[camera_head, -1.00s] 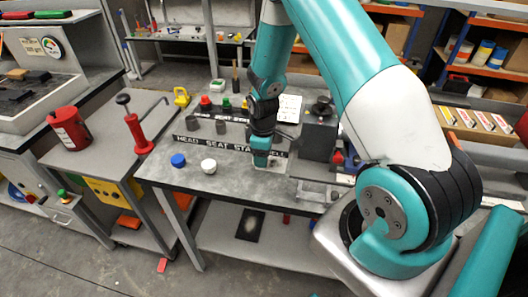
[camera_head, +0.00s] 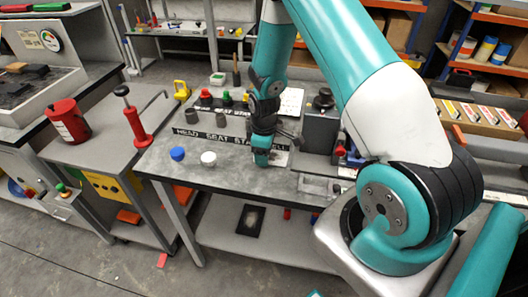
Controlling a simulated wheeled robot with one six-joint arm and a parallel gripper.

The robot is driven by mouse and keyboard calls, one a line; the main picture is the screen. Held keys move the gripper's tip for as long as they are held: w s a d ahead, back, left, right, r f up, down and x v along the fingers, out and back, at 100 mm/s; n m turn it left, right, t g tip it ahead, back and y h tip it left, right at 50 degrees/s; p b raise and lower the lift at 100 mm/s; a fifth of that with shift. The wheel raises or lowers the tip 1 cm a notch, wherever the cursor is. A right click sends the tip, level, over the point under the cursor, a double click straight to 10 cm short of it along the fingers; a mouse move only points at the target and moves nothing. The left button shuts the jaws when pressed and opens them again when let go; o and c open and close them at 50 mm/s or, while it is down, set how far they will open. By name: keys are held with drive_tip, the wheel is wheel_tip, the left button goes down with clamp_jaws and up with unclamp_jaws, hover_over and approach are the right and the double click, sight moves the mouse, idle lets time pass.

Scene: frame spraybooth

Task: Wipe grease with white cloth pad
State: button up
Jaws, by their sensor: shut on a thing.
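My gripper (camera_head: 262,160) points down over the front part of the grey bench (camera_head: 225,176), low near its top. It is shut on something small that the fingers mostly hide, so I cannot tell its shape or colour. A pale patch (camera_head: 279,159) shows on the bench just right of the fingertips. A small round white thing (camera_head: 208,159) and a round blue one (camera_head: 177,154) sit on the bench to the left, apart from the gripper. I cannot make out grease, or tell for sure which thing is the white cloth pad.
A dark machine block (camera_head: 320,132) stands right of the gripper. Coloured knobs (camera_head: 227,97) and grey cylinders (camera_head: 192,118) stand behind it. A red hand tool (camera_head: 134,122) and a red can (camera_head: 67,121) are on the left cart. The bench's front left is mostly clear.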

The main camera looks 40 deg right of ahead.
sight(283, 164)
drive_tip(key=shift+f+b, duration=0.35)
drive_tip(key=shift+f, duration=0.2)
drive_tip(key=shift+s+d+r, duration=0.15)
drive_tip(key=shift+s+d, duration=0.8)
drive_tip(key=shift+s, duration=0.2)
drive_tip(key=shift+s+d+f, duration=0.2)
drive_tip(key=shift+s+d, duration=0.7)
drive_tip(key=shift+s, duration=0.3)
drive_tip(key=shift+w+a+r, duration=0.1)
drive_tip(key=shift+w+a, duration=0.8)
drive_tip(key=shift+w, duration=0.25)
drive_tip(key=shift+w+a, duration=0.95)
drive_tip(key=shift+w, duration=0.2)
drive_tip(key=shift+s+d, duration=0.95)
drive_tip(key=shift+s, duration=0.25)
drive_tip(key=shift+s+d, duration=0.95)
drive_tip(key=shift+s, duration=0.2)
drive_tip(key=shift+r+p, duration=0.15)
drive_tip(key=shift+p, duration=0.15)
